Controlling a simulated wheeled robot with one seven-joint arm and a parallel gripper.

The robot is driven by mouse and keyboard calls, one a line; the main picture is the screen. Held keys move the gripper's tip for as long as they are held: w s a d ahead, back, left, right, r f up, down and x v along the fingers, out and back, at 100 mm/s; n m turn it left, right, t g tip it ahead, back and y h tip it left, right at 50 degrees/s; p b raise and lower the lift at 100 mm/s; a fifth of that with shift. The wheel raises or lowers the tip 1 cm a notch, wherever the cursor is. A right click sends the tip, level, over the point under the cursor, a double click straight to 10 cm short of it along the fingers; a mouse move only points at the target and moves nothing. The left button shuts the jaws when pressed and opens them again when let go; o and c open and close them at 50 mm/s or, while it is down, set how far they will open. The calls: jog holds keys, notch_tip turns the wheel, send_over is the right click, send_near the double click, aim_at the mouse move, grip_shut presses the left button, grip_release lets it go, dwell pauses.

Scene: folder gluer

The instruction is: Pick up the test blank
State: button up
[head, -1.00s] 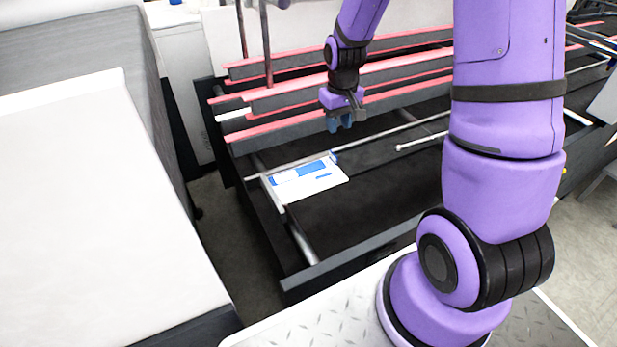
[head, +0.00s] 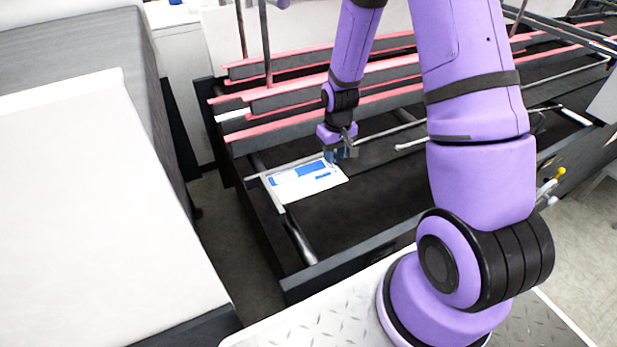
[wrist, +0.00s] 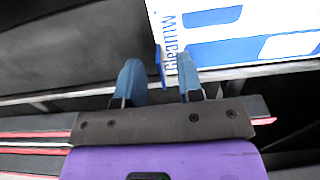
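The test blank (head: 298,189) is a flat white sheet with blue print. It lies at the left end of the machine's dark bed. In the wrist view the blank (wrist: 240,35) fills the upper right, with blue lettering along its near-left edge. My gripper (head: 336,157) is low at the blank's far right corner. In the wrist view my gripper (wrist: 160,78) has its two blue fingers apart. A small blue strip at the blank's edge shows between them, and the right finger overlaps the blank's edge in the picture. Whether either finger touches it, I cannot tell.
Red-edged rails (head: 300,95) run across the machine just behind my gripper. A thin metal rod (head: 420,141) lies right of it. The machine's front frame bar (head: 340,262) is nearer to me. A large white-topped block (head: 90,210) stands at left.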

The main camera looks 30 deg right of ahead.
jog(key=shift+f, duration=0.85)
grip_shut()
jog(key=shift+r, duration=0.2)
